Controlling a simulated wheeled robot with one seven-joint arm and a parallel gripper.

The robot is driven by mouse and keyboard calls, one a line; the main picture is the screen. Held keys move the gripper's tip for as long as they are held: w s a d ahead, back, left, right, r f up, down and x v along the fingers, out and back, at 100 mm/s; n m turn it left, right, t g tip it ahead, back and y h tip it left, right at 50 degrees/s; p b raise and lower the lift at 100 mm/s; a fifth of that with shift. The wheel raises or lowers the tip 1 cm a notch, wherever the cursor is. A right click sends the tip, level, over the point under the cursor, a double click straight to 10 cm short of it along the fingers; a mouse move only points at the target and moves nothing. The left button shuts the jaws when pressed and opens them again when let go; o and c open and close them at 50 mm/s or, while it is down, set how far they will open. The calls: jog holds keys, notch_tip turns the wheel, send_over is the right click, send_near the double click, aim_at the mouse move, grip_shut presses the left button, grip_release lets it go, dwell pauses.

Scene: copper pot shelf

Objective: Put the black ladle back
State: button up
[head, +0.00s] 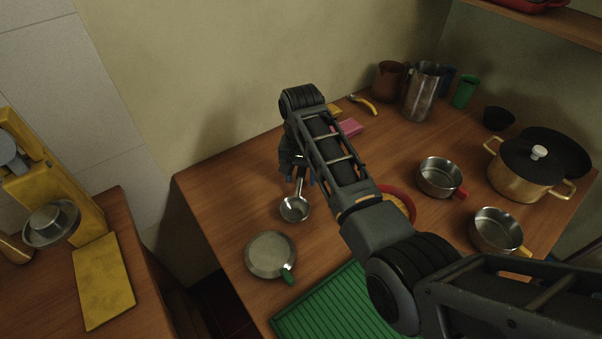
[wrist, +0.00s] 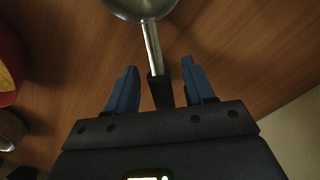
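The ladle (head: 295,208) has a round metal bowl, a metal shaft and a black grip. It is over the wooden table, left of my arm, with its bowl toward the front. In the wrist view its bowl is at the top edge and its black grip (wrist: 160,90) runs between my two blue fingers. My gripper (wrist: 160,82) is open around the grip, with a gap on each side. In the head view my gripper (head: 299,170) is at the handle end, partly hidden by my arm.
A tall metal pitcher (head: 423,92), a brown jug (head: 388,82) and a green cup (head: 465,91) stand at the back. A green-handled pan (head: 271,254) and green rack (head: 318,306) are in front. Pots (head: 440,177) stand right. A red-rimmed dish (head: 403,199) is behind my arm.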

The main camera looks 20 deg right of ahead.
aim_at(301, 173)
notch_tip(301, 173, up, 12)
jog(key=p, duration=0.1)
jog(key=shift+r, duration=0.15)
dwell(0.4)
dwell(0.6)
